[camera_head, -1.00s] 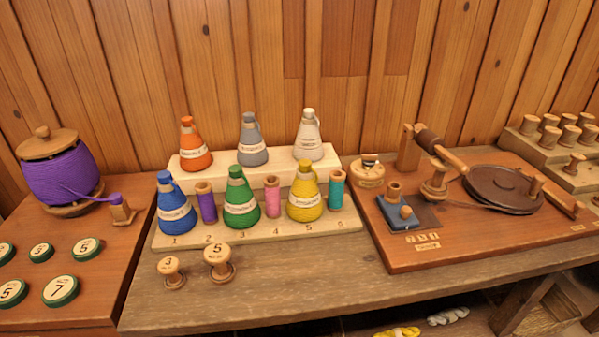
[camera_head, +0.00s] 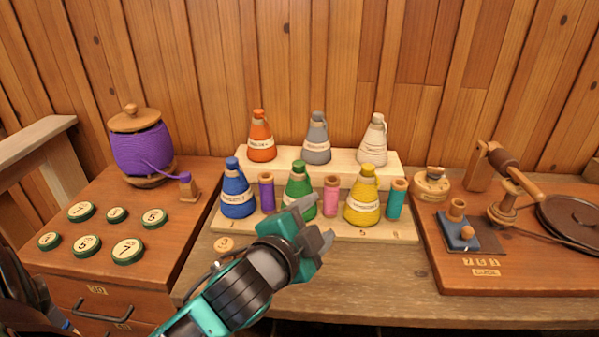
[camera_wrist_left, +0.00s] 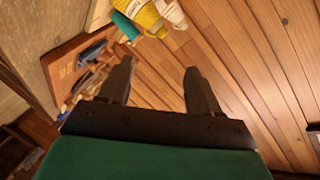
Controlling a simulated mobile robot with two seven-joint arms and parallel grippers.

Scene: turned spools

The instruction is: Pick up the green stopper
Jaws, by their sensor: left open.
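The green stopper (camera_head: 299,167) sits in the neck of the green cone-shaped flask (camera_head: 299,193), in the front row of the stepped rack (camera_head: 395,228). The flask stands upright, its lower part partly hidden by my gripper. My left gripper (camera_head: 316,222) is open and empty, in front of the flask and lower in the picture than the stopper. In the left wrist view the open fingers (camera_wrist_left: 158,66) have nothing between them. The green stopper does not show there. My right gripper is not in view.
Blue (camera_head: 238,192) and yellow (camera_head: 363,200) flasks flank the green one, with purple (camera_head: 267,193) and pink (camera_head: 331,196) spools between. Orange (camera_head: 261,138), grey (camera_head: 317,140) and white (camera_head: 373,143) flasks stand on the upper step. A winding device (camera_head: 480,232) is at right.

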